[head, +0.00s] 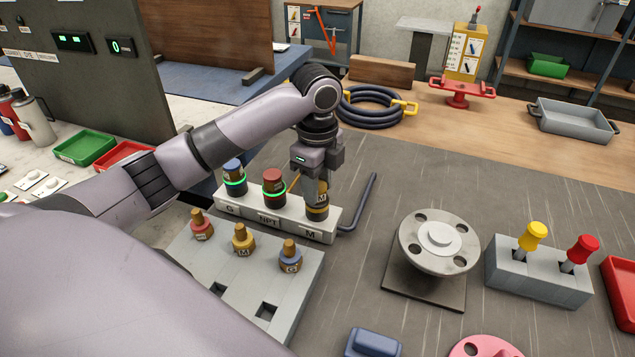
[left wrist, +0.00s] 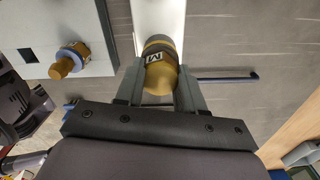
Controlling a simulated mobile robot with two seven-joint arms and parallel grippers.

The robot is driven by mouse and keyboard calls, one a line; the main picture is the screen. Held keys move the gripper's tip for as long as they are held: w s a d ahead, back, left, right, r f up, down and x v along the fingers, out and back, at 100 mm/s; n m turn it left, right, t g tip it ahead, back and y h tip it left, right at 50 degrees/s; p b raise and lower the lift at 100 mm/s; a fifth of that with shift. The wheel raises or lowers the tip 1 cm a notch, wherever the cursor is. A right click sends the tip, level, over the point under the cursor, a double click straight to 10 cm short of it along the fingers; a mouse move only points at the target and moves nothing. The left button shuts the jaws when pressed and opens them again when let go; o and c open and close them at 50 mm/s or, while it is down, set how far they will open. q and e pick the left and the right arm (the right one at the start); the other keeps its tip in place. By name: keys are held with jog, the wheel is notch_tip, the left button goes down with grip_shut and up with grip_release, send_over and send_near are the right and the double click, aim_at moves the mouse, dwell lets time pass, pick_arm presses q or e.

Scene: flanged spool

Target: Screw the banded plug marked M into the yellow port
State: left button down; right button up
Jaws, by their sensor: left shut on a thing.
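In the head view the plug (head: 317,198) stands upright at the M end of the white port block (head: 268,218). The yellow port (head: 317,213) is mostly hidden under the plug, so I cannot tell how deeply it is seated. My right gripper is not in view.
The block's G place holds a blue piece (head: 234,180) and its NPT place a red piece (head: 273,188), both ringed in green light. A grey tray (head: 215,262) in front holds red, yellow and blue fittings. A bent dark bar (head: 362,208) lies right of the block.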

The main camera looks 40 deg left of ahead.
pick_arm(q)
jog(key=m, duration=0.5)
jog(key=shift+m, duration=0.4)
jog(key=m, duration=0.3)
jog(key=shift+m, duration=0.4)
jog(key=shift+m, duration=0.7)
jog(key=m, duration=1)
jog(key=shift+f+m, duration=0.1)
jog(key=shift+m, duration=0.2)
jog(key=c, duration=0.6)
grip_release()
